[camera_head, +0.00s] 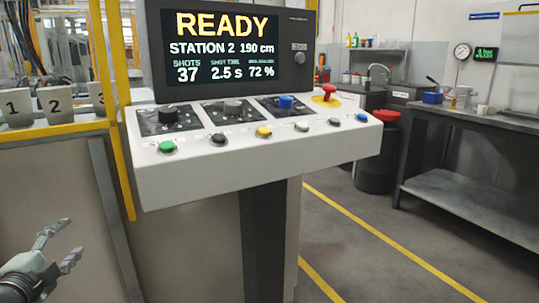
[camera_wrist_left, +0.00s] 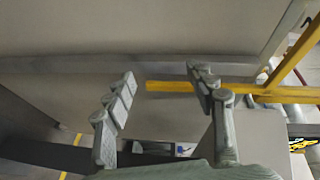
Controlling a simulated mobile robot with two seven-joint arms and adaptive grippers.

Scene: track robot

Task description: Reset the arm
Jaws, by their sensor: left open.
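My left gripper (camera_head: 68,245) is at the lower left of the head view, below and to the left of the control console (camera_head: 255,168). Its two fingers are spread apart with nothing between them. In the left wrist view the open fingers (camera_wrist_left: 165,85) point toward a plain beige panel (camera_wrist_left: 150,30) and touch nothing that I can make out. My right gripper is not in either view.
The console carries a READY screen (camera_head: 226,48), three knobs, a row of coloured buttons and a red switch (camera_head: 328,93). Numbered cups (camera_head: 57,103) stand behind a yellow rail at left. A workbench (camera_head: 470,121) and a red-topped bin (camera_head: 378,150) stand at right. The floor between is clear.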

